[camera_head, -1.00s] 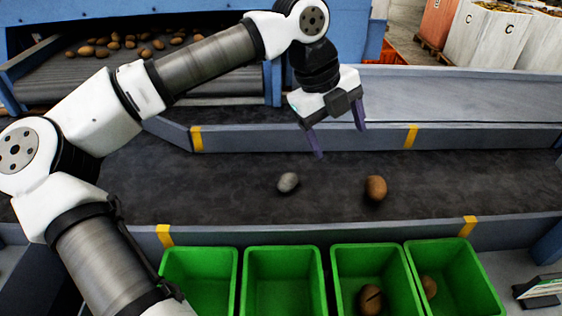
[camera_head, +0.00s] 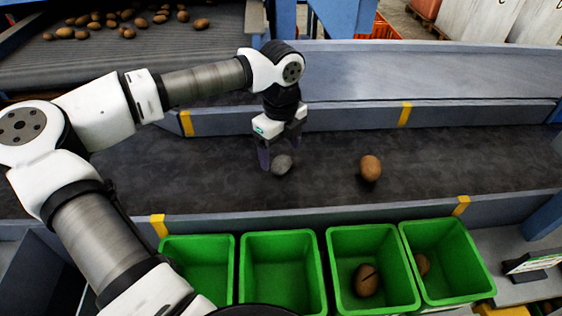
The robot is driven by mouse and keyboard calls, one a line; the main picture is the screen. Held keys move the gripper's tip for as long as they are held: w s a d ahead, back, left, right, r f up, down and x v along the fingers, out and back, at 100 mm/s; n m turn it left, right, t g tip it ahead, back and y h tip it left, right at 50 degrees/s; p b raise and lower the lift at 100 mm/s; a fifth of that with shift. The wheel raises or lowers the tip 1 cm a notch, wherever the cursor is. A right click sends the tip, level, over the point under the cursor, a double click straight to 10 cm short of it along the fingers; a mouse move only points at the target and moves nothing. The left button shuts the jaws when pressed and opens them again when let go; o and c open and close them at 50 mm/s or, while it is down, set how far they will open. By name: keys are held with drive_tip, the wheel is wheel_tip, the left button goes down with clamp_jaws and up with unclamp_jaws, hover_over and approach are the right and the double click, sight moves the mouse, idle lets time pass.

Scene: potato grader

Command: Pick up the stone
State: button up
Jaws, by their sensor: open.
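The stone (camera_head: 282,165) is a small grey lump on the dark belt (camera_head: 220,185), left of a brown potato (camera_head: 371,168). My gripper (camera_head: 280,160) points down at the stone with its dark purple fingers open. One finger is at the stone's left side; the other is by its upper right and partly behind it. I cannot tell whether either finger touches the stone. The stone rests on the belt.
Several green bins (camera_head: 281,232) stand along the near side. A split potato (camera_head: 367,280) lies in one, another potato (camera_head: 423,265) in the far right bin. Rails with yellow marks edge the belt. Several potatoes (camera_head: 110,22) lie on the upper left conveyor.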

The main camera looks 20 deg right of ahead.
sight(280, 160)
drive_tip(key=shift+f+p, duration=0.45)
drive_tip(key=shift+f, duration=1.55)
drive_tip(key=c, duration=1.1)
